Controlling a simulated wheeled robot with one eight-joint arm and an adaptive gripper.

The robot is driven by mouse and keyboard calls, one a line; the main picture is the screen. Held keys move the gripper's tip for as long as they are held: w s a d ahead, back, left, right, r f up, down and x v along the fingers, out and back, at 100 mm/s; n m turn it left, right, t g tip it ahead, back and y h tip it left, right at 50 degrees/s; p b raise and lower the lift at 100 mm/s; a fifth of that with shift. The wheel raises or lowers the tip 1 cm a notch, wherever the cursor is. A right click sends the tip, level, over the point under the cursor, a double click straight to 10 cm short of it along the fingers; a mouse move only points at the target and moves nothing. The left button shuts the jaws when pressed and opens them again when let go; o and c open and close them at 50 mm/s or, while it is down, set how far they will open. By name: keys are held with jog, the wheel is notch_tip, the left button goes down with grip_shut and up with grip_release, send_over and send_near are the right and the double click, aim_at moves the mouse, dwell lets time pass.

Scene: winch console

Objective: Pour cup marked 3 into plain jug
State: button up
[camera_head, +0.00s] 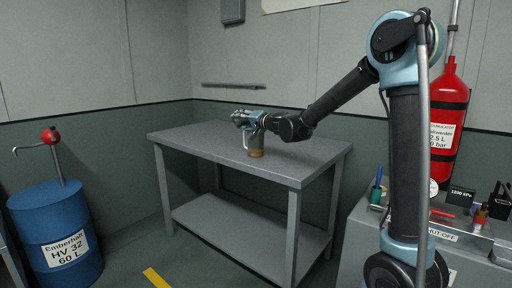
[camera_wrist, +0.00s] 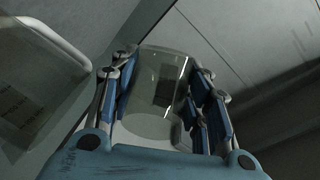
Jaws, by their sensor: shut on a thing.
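My gripper (camera_head: 241,118) is over the far half of the grey table. In the wrist view (camera_wrist: 165,68) its blue-padded fingers are shut around a clear, faintly greenish cup (camera_wrist: 155,95). No number can be read on this cup.
The grey table (camera_head: 190,134) has a bare top around the vessel and a lower shelf. A blue drum (camera_head: 55,215) with a pump stands at the left. A console (camera_head: 455,245) with levers and a red cylinder (camera_head: 448,110) are at the right.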

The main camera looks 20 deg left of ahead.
jog(key=shift+f+n+h+b, duration=0.3)
jog(key=shift+n, duration=0.3)
jog(key=shift+r+n+h+b, duration=0.3)
jog(key=shift+r+n+b, duration=0.1)
jog(key=shift+n, duration=0.2)
jog(key=shift+a+f+n+h+b, duration=0.15)
jog(key=shift+f+n+h+b, duration=0.3)
jog(key=shift+n, duration=0.25)
jog(key=shift+s+a+f+n+h+b, duration=0.35)
jog(key=shift+s+a+n+b, duration=0.15)
jog(key=shift+n, duration=0.2)
notch_tip(320, 180, down, 6)
jog(key=s+a+n+t+h+b, duration=0.1)
jog(key=a+n+h+b, duration=0.1)
jog(key=n+b, duration=0.1)
jog(key=shift+s+a+f+n+b, duration=0.2)
jog(key=shift+s+a+n+b, duration=0.1)
jog(key=shift+s+n+b, duration=0.1)
jog(key=shift+h, duration=0.3)
notch_tip(320, 180, up, 6)
